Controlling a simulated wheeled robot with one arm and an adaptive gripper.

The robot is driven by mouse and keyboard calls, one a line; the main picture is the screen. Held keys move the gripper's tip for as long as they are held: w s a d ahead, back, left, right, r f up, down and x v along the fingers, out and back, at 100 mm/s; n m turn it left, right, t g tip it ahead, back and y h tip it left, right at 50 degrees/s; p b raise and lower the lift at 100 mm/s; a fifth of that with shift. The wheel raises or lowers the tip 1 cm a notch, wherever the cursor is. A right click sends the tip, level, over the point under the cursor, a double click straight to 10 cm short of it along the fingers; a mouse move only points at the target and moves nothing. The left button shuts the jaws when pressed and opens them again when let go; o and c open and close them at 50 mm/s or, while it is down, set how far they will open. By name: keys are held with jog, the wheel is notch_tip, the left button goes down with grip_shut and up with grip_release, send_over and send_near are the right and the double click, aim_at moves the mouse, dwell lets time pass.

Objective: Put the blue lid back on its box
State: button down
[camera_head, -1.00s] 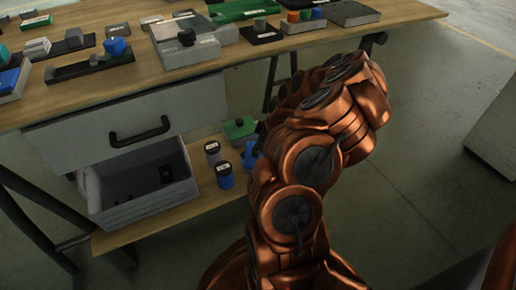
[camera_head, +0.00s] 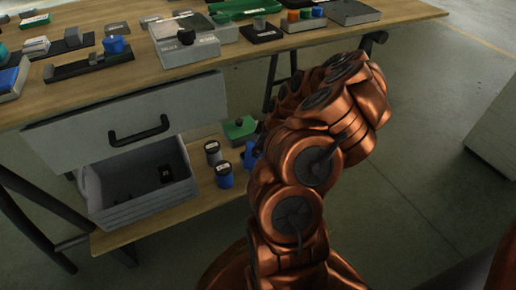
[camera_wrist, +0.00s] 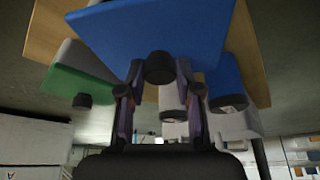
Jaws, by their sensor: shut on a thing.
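In the wrist view a flat blue lid (camera_wrist: 150,32) with a black knob (camera_wrist: 160,67) fills the upper middle. My gripper (camera_wrist: 160,80) is shut on this knob, with a finger on each side of it. In the head view a small patch of blue (camera_head: 249,155) shows at the left edge of my arm, by the lower shelf. The arm hides my gripper and most of the lid there. I cannot make out the lid's own box; whether the lid touches anything beneath it is hidden.
On the lower shelf (camera_head: 110,241) stand a green-lidded box (camera_head: 239,130), two dark-capped jars (camera_head: 224,176) and an open grey crate (camera_head: 150,211), close to the lid. A drawer (camera_head: 75,139) hangs above. The tabletop (camera_head: 150,78) holds several boxes and blocks.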

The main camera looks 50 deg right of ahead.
dwell(0.8)
jog(key=c, duration=0.7)
grip_release()
jog(key=o, duration=0.5)
jog(key=shift+c, duration=0.2)
jog(key=shift+r, duration=0.1)
jog(key=shift+r+p, duration=0.8)
jog(key=shift+r, duration=2.55)
